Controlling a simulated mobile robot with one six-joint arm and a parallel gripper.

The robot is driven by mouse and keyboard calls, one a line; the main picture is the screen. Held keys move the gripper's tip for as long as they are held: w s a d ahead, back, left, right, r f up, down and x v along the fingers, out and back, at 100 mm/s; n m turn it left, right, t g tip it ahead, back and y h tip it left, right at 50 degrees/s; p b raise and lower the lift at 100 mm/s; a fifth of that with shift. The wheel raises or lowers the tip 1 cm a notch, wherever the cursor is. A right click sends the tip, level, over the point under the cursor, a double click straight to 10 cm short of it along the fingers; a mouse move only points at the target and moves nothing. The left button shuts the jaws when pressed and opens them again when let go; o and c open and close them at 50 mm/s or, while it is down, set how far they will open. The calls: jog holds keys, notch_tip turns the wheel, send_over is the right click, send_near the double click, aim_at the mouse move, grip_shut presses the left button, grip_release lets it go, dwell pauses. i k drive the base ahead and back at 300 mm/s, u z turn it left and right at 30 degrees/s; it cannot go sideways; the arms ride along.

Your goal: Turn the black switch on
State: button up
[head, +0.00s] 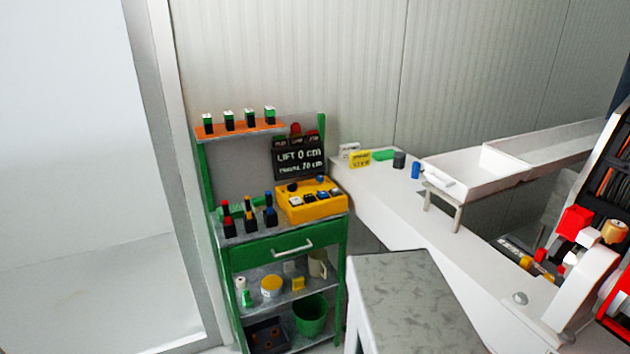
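A yellow control box (312,210) sits on the top of a green cart, at the right end of that surface. Several small black, blue and white controls are on its upper face. A dark round control (292,187) shows at its back left. The controls are too small to tell which is the black switch or how it is set. A black display (299,158) reading "LIFT 0 cm" stands behind the box, with red parts on top. I cannot make out my gripper in the head view.
The green cart (285,243) holds small coloured bottles, a drawer and lower shelves with a green bucket (310,315). A grey-topped table (405,300) stands in front right. A white bench (385,205) with trays runs right. Red, white and black machinery (590,265) fills the right edge.

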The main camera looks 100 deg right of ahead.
aim_at(293, 187)
jog(key=u, duration=0.2)
jog(key=k, duration=0.65)
jog(key=z, duration=1.8)
jog(key=i, duration=0.55)
jog(key=u, duration=0.1)
jog(key=k, duration=0.15)
jog(key=z, duration=0.2)
